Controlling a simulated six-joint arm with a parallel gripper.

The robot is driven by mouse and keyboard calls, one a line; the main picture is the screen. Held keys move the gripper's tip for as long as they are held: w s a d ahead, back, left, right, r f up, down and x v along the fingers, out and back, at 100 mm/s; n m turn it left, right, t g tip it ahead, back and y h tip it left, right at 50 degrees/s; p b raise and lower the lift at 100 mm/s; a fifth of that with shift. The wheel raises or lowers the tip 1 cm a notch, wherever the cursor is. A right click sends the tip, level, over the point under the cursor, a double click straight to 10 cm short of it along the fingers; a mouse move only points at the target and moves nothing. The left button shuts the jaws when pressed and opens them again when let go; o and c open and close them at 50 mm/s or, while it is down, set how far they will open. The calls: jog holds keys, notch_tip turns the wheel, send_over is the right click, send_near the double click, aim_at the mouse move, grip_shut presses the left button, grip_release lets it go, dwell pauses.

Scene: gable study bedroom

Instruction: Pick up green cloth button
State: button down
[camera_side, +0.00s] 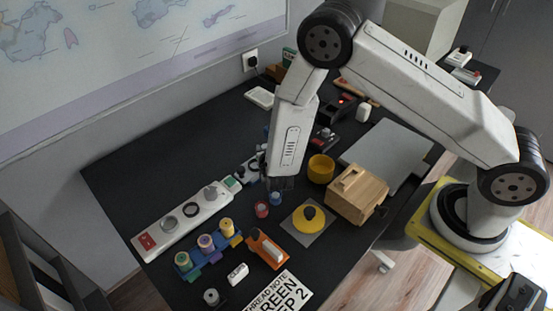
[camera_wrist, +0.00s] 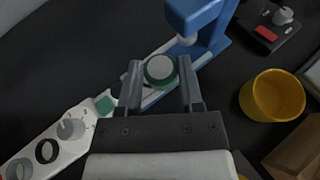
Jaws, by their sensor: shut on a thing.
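The green cloth button (camera_wrist: 159,70) is a round disc with a white-grey face and a green rim in the wrist view. It sits between the two fingertips of my gripper (camera_wrist: 160,66), which is shut on it. Behind it in that view is a blue frame (camera_wrist: 205,22) with a pale tip close above the button; I cannot tell whether they touch. In the side view my gripper (camera_side: 280,183) points down over the middle of the dark table, and the button is not clearly visible there.
A long white panel with dials (camera_side: 160,236) lies to the left. A yellow bowl (camera_side: 321,168), a wooden box (camera_side: 357,193) and a grey pad (camera_side: 300,234) with a yellow dome stand to the right. Small red (camera_side: 262,209) and blue (camera_side: 276,199) pieces lie just below my gripper. Spools (camera_side: 206,243) stand in front.

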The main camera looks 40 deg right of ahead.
jog(key=s+r, duration=0.4)
jog(key=s, duration=0.5)
jog(key=shift+s+d+r, duration=0.15)
jog(key=shift+d+r, duration=0.05)
jog(key=shift+d, duration=0.1)
